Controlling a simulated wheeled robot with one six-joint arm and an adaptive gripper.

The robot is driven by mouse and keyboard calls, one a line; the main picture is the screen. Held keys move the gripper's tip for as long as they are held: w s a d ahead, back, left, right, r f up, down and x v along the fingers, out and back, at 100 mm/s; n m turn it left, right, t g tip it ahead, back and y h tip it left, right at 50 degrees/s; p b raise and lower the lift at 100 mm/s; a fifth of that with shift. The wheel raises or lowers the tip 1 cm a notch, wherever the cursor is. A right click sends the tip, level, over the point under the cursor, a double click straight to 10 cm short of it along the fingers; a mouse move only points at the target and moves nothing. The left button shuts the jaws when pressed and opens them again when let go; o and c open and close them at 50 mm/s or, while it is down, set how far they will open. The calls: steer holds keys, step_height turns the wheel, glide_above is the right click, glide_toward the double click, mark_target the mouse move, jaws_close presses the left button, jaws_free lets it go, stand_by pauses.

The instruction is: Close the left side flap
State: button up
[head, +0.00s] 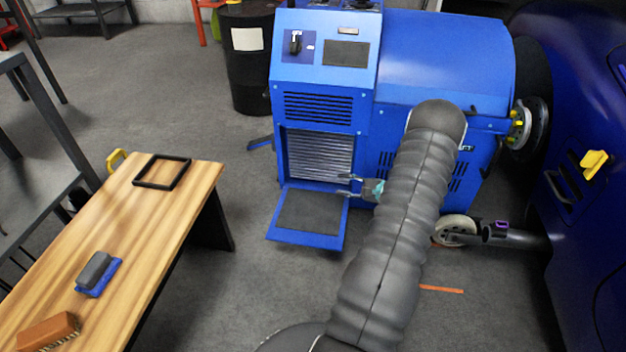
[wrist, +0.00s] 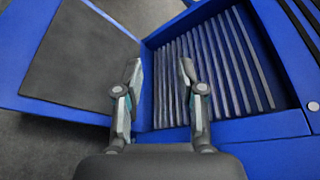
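The side flap (head: 306,217) of the blue dynamometer (head: 322,78) hangs open, folded down and outward, with a dark grey panel on its inner face. Behind it is an opening with a ribbed grey filter (head: 320,156). In the wrist view the flap (wrist: 75,60) fills the upper left and the ribbed filter (wrist: 220,70) the right. My gripper (head: 346,185) is at the flap's right edge near its hinge line. In the wrist view my gripper (wrist: 160,75) has its two fingers apart with nothing between them. Whether a finger touches the flap cannot be told.
A wooden bench (head: 190,205) on the left holds a black frame (head: 162,172), a blue-grey brush (head: 97,273) and a brown brush (head: 48,332). A black drum (head: 248,80) stands behind. A dark blue car (head: 590,230) is on the right. Floor between bench and flap is clear.

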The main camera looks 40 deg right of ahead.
mark_target(335, 239)
steer(key=shift+f, duration=0.1)
steer(key=c, duration=0.3)
steer(key=s+a+f+g+y+b, duration=0.1)
steer(key=s+a+f, duration=0.1)
steer(key=f, duration=0.1)
steer(key=s+a+f+g+y+b, duration=0.1)
steer(key=s+a+f+y, duration=0.1)
steer(key=a+f, duration=0.1)
steer(key=s+a+f+g+y+b, duration=0.1)
steer(key=s+a+f, duration=0.1)
steer(key=a+f, duration=0.1)
steer(key=shift+a+f+g+y+b, duration=0.15)
steer(key=shift+a+g+y+b, duration=0.15)
steer(key=shift+g+b, duration=0.1)
jaws_close()
steer(key=s+a+f+g+y+b, duration=0.3)
steer(key=s+a+f+g, duration=0.1)
steer(key=s+a+f, duration=0.3)
steer(key=w+d+f+m+t, duration=0.2)
steer(key=d+f+m+t, duration=0.2)
steer(key=d+m+t, duration=0.45)
steer(key=w+a+r+t, duration=0.1)
steer(key=w+a+r, duration=0.1)
steer(key=w+a, duration=0.4)
steer(key=shift+w+a+n, duration=0.35)
steer(key=shift+w+n, duration=0.1)
steer(key=shift+w, duration=0.05)
